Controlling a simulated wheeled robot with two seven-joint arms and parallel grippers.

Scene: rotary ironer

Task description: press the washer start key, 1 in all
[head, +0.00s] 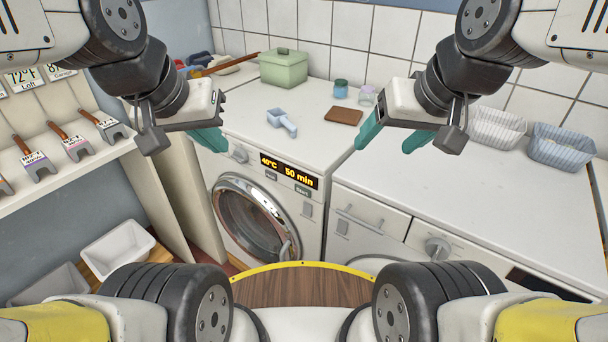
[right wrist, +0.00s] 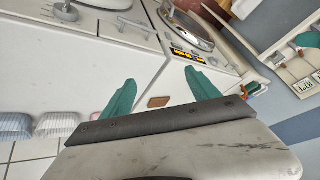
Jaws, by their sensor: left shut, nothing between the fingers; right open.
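The white washer (head: 312,235) stands ahead with its round door (head: 250,218) shut. Its lit display (head: 289,171) reads 40°C and 50 min. The start key (head: 302,190) is a small labelled key just below the right part of the display, with nothing touching it. The display also shows in the right wrist view (right wrist: 187,56). My left gripper (head: 212,140) is shut and empty, near the washer's upper left front, left of the display. My right gripper (head: 389,143) is open and empty, above the counter to the right of the washer; its two teal fingers also show in the right wrist view (right wrist: 160,88).
On the worktop are a green box (head: 284,69), a light blue scoop (head: 281,122), a brown block (head: 343,116) and small jars (head: 341,89). Two baskets (head: 562,147) stand at the right. A shelf (head: 65,175) with tagged tools is at the left.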

